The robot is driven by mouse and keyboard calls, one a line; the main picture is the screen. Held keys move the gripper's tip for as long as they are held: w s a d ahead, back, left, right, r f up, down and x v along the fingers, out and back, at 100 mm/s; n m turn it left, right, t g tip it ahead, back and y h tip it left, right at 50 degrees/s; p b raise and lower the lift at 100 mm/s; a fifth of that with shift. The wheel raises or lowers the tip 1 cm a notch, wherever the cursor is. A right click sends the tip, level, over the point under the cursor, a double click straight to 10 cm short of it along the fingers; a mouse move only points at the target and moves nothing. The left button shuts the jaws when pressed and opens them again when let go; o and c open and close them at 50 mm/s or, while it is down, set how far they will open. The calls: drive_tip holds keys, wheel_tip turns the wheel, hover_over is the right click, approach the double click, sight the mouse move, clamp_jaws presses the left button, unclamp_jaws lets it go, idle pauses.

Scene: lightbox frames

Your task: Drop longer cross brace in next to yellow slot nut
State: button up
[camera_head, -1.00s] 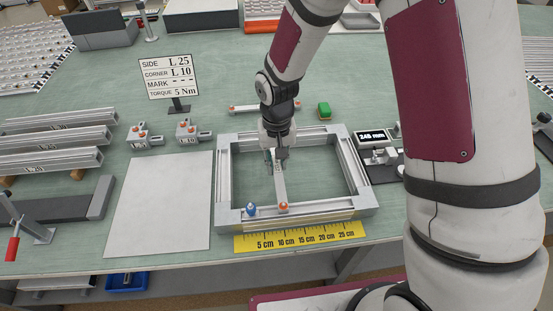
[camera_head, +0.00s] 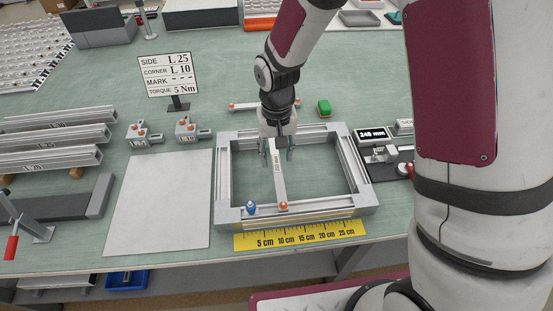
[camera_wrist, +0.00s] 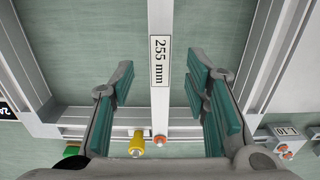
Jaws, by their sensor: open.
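The cross brace labelled 255 mm (camera_head: 279,185) spans the inside of the silver frame (camera_head: 222,175) from far rail to near rail; its label also shows in the wrist view (camera_wrist: 160,62). Its near orange end (camera_head: 283,206) is at the near rail, right of a blue slot nut (camera_head: 250,209). In the wrist view its far orange end (camera_wrist: 160,140) lies beside the yellow slot nut (camera_wrist: 137,143), a small gap apart. The yellow nut is hidden in the head view. My gripper (camera_head: 277,154) is open, its fingers on either side of the brace, apart from it.
Another bar with orange ends (camera_head: 250,106) lies behind the frame, near a green block (camera_head: 324,108). A gauge with a display (camera_head: 373,135) stands close to the right. Corner brackets (camera_head: 187,130) and a white sheet (camera_head: 160,200) are left. A yellow ruler (camera_head: 300,236) lies in front.

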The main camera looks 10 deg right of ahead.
sight(277, 163)
wheel_tip(277, 163, up, 9)
idle(0.3)
drive_tip(key=shift+f, duration=0.1)
